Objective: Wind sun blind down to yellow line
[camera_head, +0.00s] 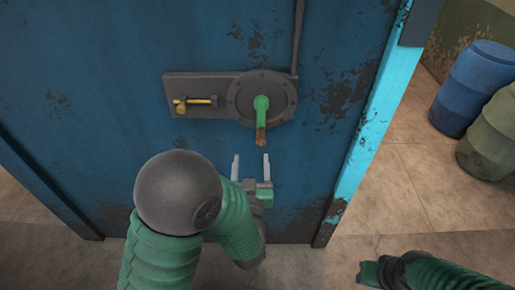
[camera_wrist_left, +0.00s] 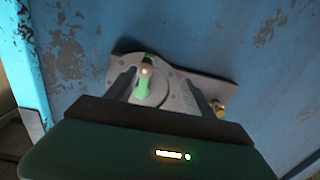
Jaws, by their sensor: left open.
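The winding crank has a green arm (camera_head: 261,104) and a brown grip (camera_head: 260,137) that hangs down from a round dark hub (camera_head: 285,95) on the blue wall. My left gripper (camera_head: 251,164) is open and empty just below the grip, fingers pointing up toward it. In the left wrist view the crank (camera_wrist_left: 147,82) shows between my two open fingers (camera_wrist_left: 155,88), with the grip's end facing the camera; I see no contact. My right gripper (camera_head: 370,272) is low at the right, too unclear to tell its jaws. The sun blind and yellow line are not visible.
A dark plate with a brass latch (camera_head: 196,101) extends left of the hub; the latch also shows in the left wrist view (camera_wrist_left: 217,108). A thin rod (camera_head: 298,38) runs up from the hub. Blue (camera_head: 475,85) and green (camera_head: 490,137) barrels stand at the right. Tiled floor between is clear.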

